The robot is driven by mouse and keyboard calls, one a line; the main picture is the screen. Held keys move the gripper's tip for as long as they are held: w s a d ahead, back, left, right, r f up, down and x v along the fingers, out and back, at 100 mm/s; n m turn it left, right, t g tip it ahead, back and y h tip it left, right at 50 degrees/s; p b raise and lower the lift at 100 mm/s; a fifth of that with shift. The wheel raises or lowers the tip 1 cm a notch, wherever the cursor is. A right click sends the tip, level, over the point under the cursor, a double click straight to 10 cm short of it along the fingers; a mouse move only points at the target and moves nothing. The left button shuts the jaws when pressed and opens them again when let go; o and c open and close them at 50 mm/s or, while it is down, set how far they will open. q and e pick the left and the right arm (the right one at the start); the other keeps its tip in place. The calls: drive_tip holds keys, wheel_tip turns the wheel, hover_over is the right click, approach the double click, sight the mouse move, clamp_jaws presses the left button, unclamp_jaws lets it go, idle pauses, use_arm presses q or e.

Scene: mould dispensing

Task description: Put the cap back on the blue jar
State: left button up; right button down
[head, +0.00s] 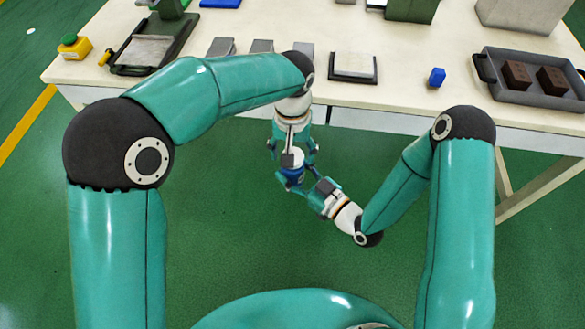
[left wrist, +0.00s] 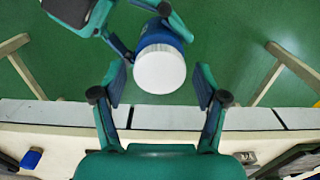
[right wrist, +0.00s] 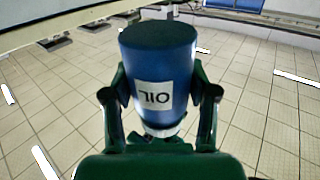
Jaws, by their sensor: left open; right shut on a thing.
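The blue jar (head: 291,171) is held upright off the front of the table by my right gripper (head: 300,180). In the right wrist view the jar (right wrist: 157,60) appears upside down, with a white label reading OIL, between the right fingers. The white cap (left wrist: 160,70) sits on the jar's top, seen face-on in the left wrist view; its edge shows in the right wrist view (right wrist: 160,130). Whether it is fully tightened I cannot tell. My left gripper (left wrist: 159,82) is open above the jar, its fingers on either side of the cap with gaps.
The table (head: 400,105) stands behind the grippers. A yellow box with a green button (head: 73,45) is at the far left.

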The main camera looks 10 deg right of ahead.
use_arm(q)
drive_tip(key=c, duration=1.2)
drive_tip(key=o, duration=1.4)
drive_tip(key=shift+c, duration=0.2)
drive_tip(key=shift+r, duration=0.15)
wheel_tip(320, 180, up, 12)
drive_tip(key=shift+w+f, duration=0.1)
drive_tip(key=shift+f, duration=0.1)
